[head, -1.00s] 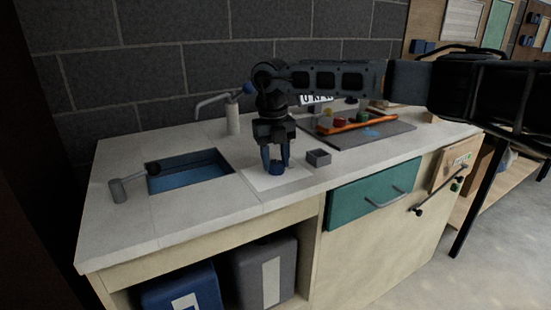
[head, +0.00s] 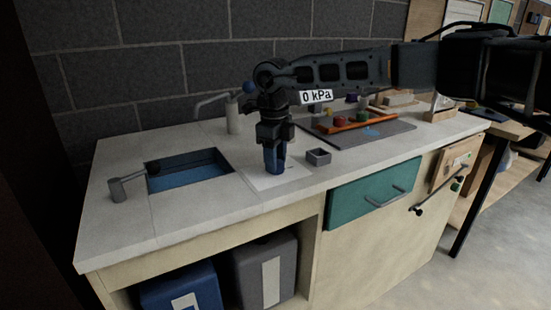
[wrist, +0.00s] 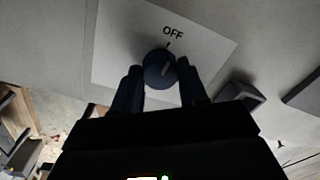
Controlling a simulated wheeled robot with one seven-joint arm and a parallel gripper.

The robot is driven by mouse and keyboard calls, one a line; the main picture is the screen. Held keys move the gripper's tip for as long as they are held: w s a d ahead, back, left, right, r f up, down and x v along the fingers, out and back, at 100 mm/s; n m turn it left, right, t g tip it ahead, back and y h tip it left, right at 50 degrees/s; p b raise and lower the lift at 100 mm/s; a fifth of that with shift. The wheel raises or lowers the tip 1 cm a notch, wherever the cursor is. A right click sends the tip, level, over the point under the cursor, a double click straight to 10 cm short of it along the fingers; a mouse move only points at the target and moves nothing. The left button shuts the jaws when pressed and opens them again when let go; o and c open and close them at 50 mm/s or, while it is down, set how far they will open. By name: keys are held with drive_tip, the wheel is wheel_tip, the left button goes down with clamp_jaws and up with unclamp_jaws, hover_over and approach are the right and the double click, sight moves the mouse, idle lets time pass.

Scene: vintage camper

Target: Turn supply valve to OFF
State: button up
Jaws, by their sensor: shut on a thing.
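The supply valve is a round blue knob (wrist: 157,72) on a white plate (wrist: 110,65), which lies on the counter right of the sink. The plate has a black OFF label (wrist: 173,32) and a short tick mark between label and knob. A pale stripe on the knob slants up to the right. My gripper (wrist: 160,82) points down with its two fingers on either side of the knob, shut on it. In the head view, the fingers of my gripper (head: 275,163) mostly hide the knob, and part of the plate (head: 292,171) shows.
A small grey open box (head: 318,157) stands close on the right. Behind it is a dark mat (head: 385,137) with an orange tray (head: 350,126). A sign reading 0 kPa (head: 316,96) stands behind my arm. The sink (head: 188,178) and faucet (head: 232,115) are on the left.

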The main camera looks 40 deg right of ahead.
drive_tip(key=shift+w+r+n, duration=0.1)
drive_tip(key=shift+n, duration=0.2)
drive_tip(key=o, duration=1.1)
drive_tip(key=shift+c, duration=0.2)
wheel_tip(320, 180, up, 8)
drive_tip(key=shift+a+f, duration=0.15)
